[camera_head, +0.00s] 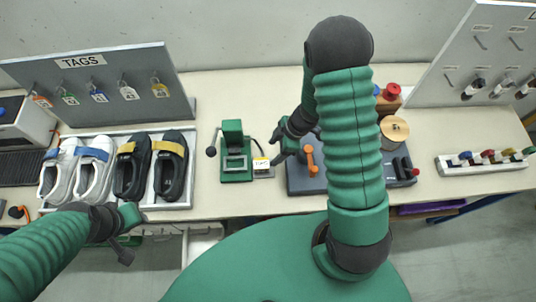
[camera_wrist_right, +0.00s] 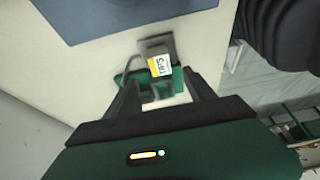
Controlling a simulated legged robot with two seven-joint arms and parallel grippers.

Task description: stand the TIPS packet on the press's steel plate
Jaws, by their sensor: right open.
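The TIPS packet (camera_head: 261,163), white with a yellow band, is beside the right side of the green press (camera_head: 234,160). In the right wrist view, the packet (camera_wrist_right: 159,66) shows its lettering and is at a small grey plate (camera_wrist_right: 148,46); I cannot tell exactly how its base rests. My right gripper (camera_head: 275,147) is open and empty, just right of the packet. In its wrist view, the packet lies ahead of the gap between the fingertips (camera_wrist_right: 165,82), apart from them. My left gripper (camera_head: 128,240) hangs near the table's front edge; its jaw state is unclear.
A dark blue board (camera_head: 300,180) with an orange lever lies to the right of the packet. A shoe tray (camera_head: 180,206) holds several shoes at left, below the TAGS board (camera_head: 100,65). A rack (camera_head: 480,166) with coloured pieces is at far right. Table behind the press is clear.

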